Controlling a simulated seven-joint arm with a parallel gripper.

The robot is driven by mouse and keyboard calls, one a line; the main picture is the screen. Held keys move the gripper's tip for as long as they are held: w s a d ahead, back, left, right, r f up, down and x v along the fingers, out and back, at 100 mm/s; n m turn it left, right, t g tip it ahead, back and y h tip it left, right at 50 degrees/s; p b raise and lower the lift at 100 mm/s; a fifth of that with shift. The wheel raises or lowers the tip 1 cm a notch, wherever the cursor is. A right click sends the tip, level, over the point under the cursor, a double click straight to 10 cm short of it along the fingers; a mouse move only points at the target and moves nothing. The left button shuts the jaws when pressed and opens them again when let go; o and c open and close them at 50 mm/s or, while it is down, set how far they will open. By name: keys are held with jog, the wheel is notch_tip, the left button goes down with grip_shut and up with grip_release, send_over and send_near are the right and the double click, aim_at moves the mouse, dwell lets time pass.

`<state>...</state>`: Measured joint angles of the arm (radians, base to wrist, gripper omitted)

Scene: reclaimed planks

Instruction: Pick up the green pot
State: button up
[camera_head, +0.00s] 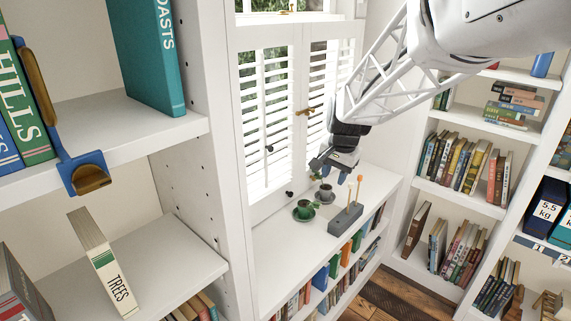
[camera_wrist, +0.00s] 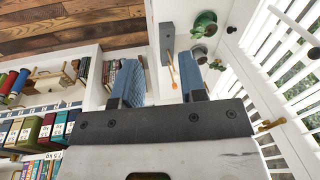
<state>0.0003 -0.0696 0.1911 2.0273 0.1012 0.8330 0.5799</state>
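A green pot (camera_head: 304,208), shaped like a cup, sits on a green saucer on the white shelf top below the shuttered window. It also shows at the upper right in the wrist view (camera_wrist: 205,22). A second, darker cup (camera_head: 326,190) on a saucer stands just behind it; in the wrist view this cup (camera_wrist: 199,52) is nearer my fingers. My gripper (camera_head: 332,168) is above the shelf top, higher than the cups and apart from the pot. In the wrist view its blue fingers (camera_wrist: 160,82) are spread with nothing between them.
White shutters (camera_head: 265,120) rise close behind. Bookcases (camera_head: 465,150) stand at right, and a tall shelf unit (camera_head: 205,160) at left. The shelf top is clear at front left.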

jog(key=w+f+m, duration=0.2)
jog(key=w+f, duration=0.3)
jog(key=w, duration=0.3)
jog(key=w+f+m, duration=0.1)
jog(key=w+f, duration=0.4)
jog(key=w, duration=0.3)
jog(key=m, duration=0.4)
send_near(304, 207)
jog(key=d, duration=0.2)
jog(key=shift+w+a+r+g+y, duration=0.15)
jog(key=shift+a+r+g+y, duration=0.15)
jog(key=shift+r+y, duration=0.15)
jog(key=shift+f, duration=0.1)
jog(key=shift+w+a+f, duration=0.1)
jog(key=shift+w+f, duration=0.05)
jog(key=shift+f, duration=1)
jog(key=shift+f, duration=0.15)
jog(key=shift+w+a+f, duration=0.1)
jog(key=shift+a+f, duration=0.1)
jog(key=shift+f, duration=1)
jog(key=shift+w+a+f, duration=0.15)
jog(key=shift+a+f, duration=0.05)
jog(key=shift+f, duration=1.05)
jog(key=shift+c, duration=0.3)
